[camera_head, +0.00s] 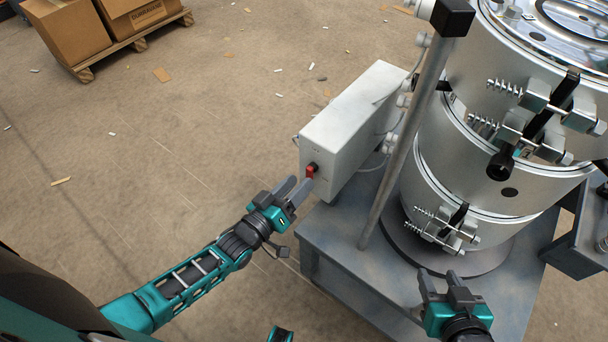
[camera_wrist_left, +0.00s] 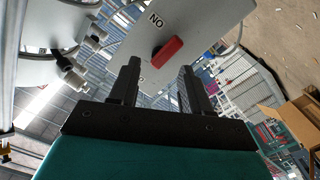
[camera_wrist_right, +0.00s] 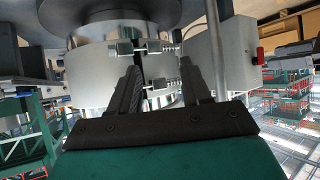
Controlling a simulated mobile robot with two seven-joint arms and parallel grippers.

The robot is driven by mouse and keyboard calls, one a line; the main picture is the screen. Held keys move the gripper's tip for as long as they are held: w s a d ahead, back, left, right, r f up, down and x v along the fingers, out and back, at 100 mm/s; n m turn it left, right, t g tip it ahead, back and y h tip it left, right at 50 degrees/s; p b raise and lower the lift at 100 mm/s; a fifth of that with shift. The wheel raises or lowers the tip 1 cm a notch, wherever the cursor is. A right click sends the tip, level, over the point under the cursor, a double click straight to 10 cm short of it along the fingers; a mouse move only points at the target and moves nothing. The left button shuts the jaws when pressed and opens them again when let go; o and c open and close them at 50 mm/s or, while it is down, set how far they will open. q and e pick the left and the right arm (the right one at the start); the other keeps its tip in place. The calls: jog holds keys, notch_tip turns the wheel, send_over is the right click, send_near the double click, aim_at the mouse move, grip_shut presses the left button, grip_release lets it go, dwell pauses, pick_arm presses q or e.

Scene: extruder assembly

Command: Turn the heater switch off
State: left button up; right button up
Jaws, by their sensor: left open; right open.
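The heater switch is a red handle (camera_head: 310,171) on the front face of a grey-white box (camera_head: 352,118), left of the metal barrel. In the left wrist view the red handle (camera_wrist_left: 166,52) sits at a slant on the panel, with "ON" lettering beside it, appearing upside down. My left gripper (camera_head: 295,187) is open, its fingertips close to the handle. In the left wrist view the handle shows between and just beyond the fingertips; I cannot tell whether they touch it. My right gripper (camera_head: 441,278) is open and empty, in front of the barrel's base.
The shiny barrel (camera_head: 468,130) with spring clamps stands on a grey-blue table (camera_head: 345,262). A slanted metal post (camera_head: 398,150) rises between box and barrel. Cardboard boxes (camera_head: 70,30) on a pallet stand far left. The floor left of the box is mostly open, with small scraps.

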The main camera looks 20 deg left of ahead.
pick_arm(q)
jog(key=v, duration=0.9)
jog(key=shift+p, duration=0.3)
pick_arm(e)
jog(key=shift+s+d+f, duration=0.15)
jog(key=shift+s+d, duration=0.1)
jog(key=shift+d, duration=0.1)
pick_arm(q)
jog(key=shift+s, duration=0.1)
pick_arm(e)
jog(key=shift+a, duration=0.1)
pick_arm(q)
jog(key=shift+d, duration=0.1)
pick_arm(e)
jog(key=shift+r, duration=0.2)
pick_arm(q)
jog(key=s+r+m+g+y, duration=0.1)
jog(key=g, duration=0.1)
jog(key=s+r+m+g+y+p, duration=0.1)
jog(key=s+m+g, duration=0.1)
jog(key=s+r+m+g+y+p, duration=0.1)
jog(key=g, duration=0.1)
jog(key=shift+s+d+r+m+y, duration=0.15)
jog(key=shift+d+r+m+y, duration=0.15)
jog(key=shift+m+y, duration=0.1)
pick_arm(e)
jog(key=shift+d+r, duration=0.25)
jog(key=shift+r, duration=0.7)
jog(key=shift+h, duration=0.3)
